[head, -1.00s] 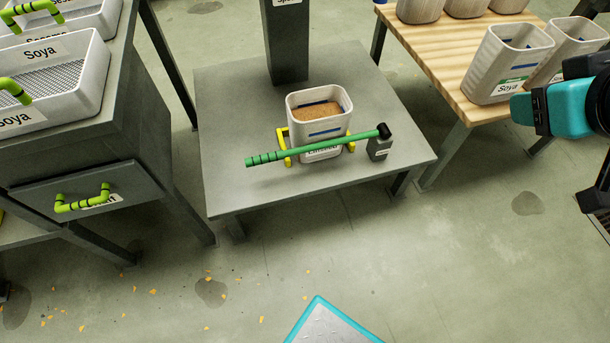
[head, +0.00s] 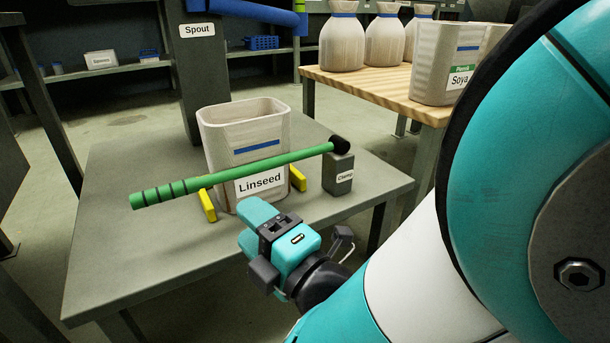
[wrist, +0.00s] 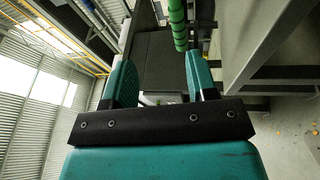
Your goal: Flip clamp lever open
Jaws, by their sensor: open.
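The clamp lever (head: 235,177) is a long green bar with a ridged grip at its left end. It lies across the front of the Linseed container (head: 222,150), rising slightly to a black pivot on the grey clamp block (head: 337,176) at right. My gripper (head: 254,222) is in front of the container, below the lever and apart from it in the head view. In the wrist view my gripper (wrist: 161,75) is open and empty. The lever's ridged end (wrist: 177,25) shows beyond the fingertips, near the right finger.
Yellow brackets (head: 207,205) flank the container's base on the grey table (head: 120,235). A column labelled Spout (head: 190,75) stands behind. A wooden table (head: 400,88) with sacks and a Soya container (head: 445,65) is at back right. Table space left of the container is clear.

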